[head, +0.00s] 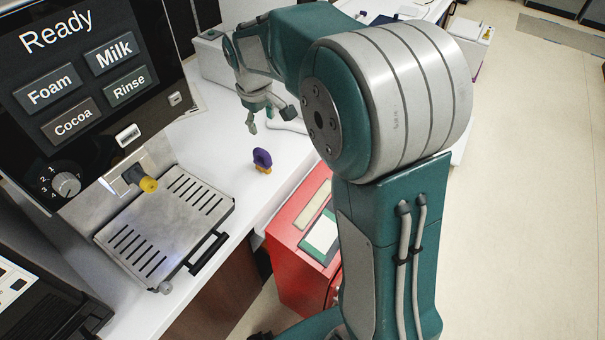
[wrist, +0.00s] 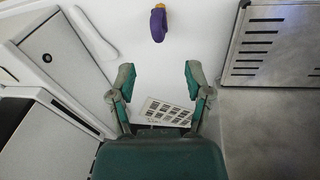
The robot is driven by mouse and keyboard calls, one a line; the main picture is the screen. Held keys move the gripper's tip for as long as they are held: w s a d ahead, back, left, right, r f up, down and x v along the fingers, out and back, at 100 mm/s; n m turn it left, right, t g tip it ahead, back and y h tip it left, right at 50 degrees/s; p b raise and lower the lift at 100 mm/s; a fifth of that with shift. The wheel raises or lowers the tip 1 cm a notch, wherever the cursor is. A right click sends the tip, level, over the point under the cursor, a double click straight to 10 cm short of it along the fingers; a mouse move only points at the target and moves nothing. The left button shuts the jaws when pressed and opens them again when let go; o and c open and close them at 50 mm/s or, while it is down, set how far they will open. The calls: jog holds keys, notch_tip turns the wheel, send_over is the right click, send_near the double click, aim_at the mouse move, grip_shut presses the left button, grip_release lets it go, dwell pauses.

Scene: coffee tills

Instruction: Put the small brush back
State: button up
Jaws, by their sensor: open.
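My gripper (head: 268,120) is above the counter, beyond the brush in the head view. In the wrist view, its two fingers (wrist: 159,78) are spread with nothing between them, and the brush lies ahead of them, apart. No holder for the brush can be made out clearly.
The coffee machine's slotted metal tray (head: 170,225) is left of the brush. A red cabinet (head: 297,262) stands below the counter's edge. A white elongated item (wrist: 92,30) and a printed card (wrist: 166,111) lie near my gripper. Counter around the brush is clear.

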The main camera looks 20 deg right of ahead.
jog(key=s+r+m+t, duration=0.25)
jog(key=s+r, duration=0.45)
jog(key=s, duration=0.6)
jog(key=s+m+t+y, duration=0.1)
jog(key=s+m, duration=0.2)
jog(key=s, duration=1)
jog(key=shift+s+d+f, duration=0.2)
jog(key=shift+s+f, duration=0.15)
jog(key=shift+f, duration=0.1)
